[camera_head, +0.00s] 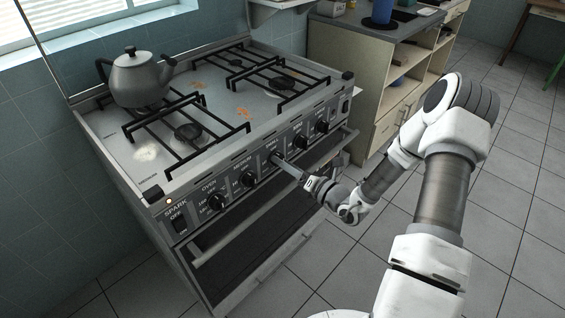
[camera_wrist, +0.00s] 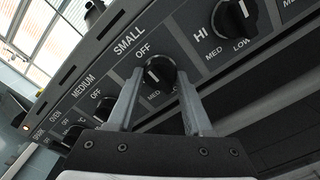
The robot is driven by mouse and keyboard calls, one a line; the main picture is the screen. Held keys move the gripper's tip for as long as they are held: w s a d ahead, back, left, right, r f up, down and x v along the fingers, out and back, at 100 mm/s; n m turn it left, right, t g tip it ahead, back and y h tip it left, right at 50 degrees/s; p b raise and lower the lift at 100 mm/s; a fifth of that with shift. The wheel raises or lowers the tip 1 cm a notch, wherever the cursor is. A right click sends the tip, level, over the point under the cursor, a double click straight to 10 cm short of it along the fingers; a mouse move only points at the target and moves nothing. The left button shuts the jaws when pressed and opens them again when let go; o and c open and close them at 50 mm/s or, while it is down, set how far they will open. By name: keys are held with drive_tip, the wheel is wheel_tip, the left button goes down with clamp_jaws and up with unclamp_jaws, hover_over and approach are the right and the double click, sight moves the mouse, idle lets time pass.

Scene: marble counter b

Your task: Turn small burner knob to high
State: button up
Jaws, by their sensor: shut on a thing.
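The small burner knob (camera_wrist: 158,74) is a black dial under the label SMALL in the wrist view. Its white pointer line points up toward OFF. My gripper (camera_wrist: 160,88) is at the knob, with one finger on each side of it, shut on it. In the head view my gripper (camera_head: 278,158) reaches the stove's front panel from the right, and its fingertips cover most of this knob. The stove (camera_head: 222,158) is grey with black grates on top.
Other knobs flank it: the medium knob (camera_wrist: 104,108) on the left and another knob (camera_wrist: 236,16) on the right. The oven handle (camera_head: 225,243) runs below the panel. A grey kettle (camera_head: 138,80) stands on a rear-left burner. A cabinet (camera_head: 385,125) stands beyond a gap to the right.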

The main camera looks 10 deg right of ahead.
drive_tip(key=shift+w+a, duration=0.1)
drive_tip(key=shift+w, duration=0.05)
drive_tip(key=shift+n, duration=1.5)
drive_tip(key=shift+b, duration=0.3)
drive_tip(key=shift+n+b, duration=0.3)
drive_tip(key=shift+n, duration=0.5)
drive_tip(key=shift+w+n, duration=0.1)
drive_tip(key=shift+n, duration=0.6)
drive_tip(key=shift+a, duration=0.1)
